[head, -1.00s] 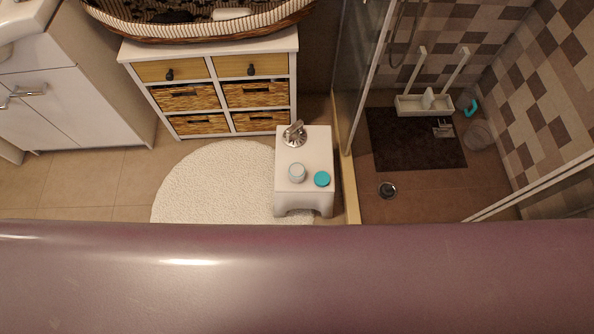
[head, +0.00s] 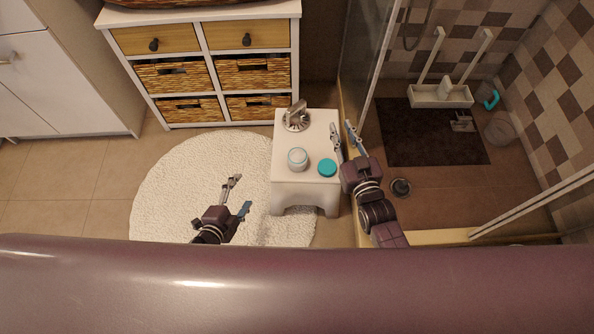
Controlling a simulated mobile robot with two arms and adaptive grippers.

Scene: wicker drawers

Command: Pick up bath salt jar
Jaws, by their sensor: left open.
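A small pale round jar (head: 297,159), which appears to be the bath salt jar, stands on the white stool (head: 290,184) in the head view. A flat teal round lid or tin (head: 327,168) lies just right of it. My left gripper (head: 240,194) is open and empty over the white rug, left of the stool and apart from the jar. My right gripper (head: 343,127) is at the stool's right edge, right of the teal piece; its fingers look parted with nothing between them.
A metal fixture-like object (head: 296,117) stands at the stool's back. A wicker drawer cabinet (head: 205,62) is behind. A glass shower wall (head: 357,62) and raised sill (head: 425,237) lie to the right. The round rug (head: 165,190) is clear.

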